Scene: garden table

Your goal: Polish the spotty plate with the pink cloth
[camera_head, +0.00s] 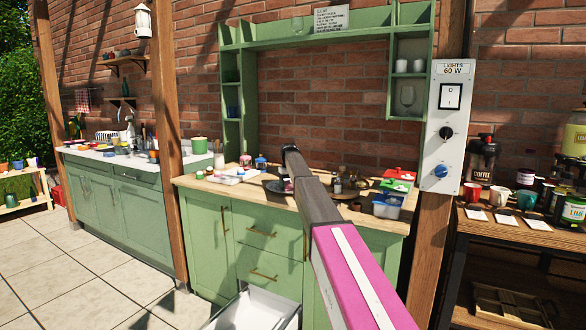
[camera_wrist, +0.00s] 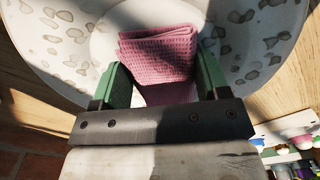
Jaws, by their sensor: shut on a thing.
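The pink cloth (camera_wrist: 157,48) is a folded, waffle-textured piece in the wrist view. My gripper (camera_wrist: 162,72) is shut on it, with a green finger on each side. The cloth lies over the middle of the white spotty plate (camera_wrist: 255,42); whether it presses on the plate I cannot tell. Grey-brown spots cover the plate's wide rim on both sides. In the head view my arm hides most of the plate and the gripper's fingers.
The plate is on the wooden counter (camera_head: 221,190) in the head view. A white tray (camera_head: 234,176) stands to the left, a blue box (camera_head: 387,207) to the right. A switch panel (camera_head: 446,120) is on the right post.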

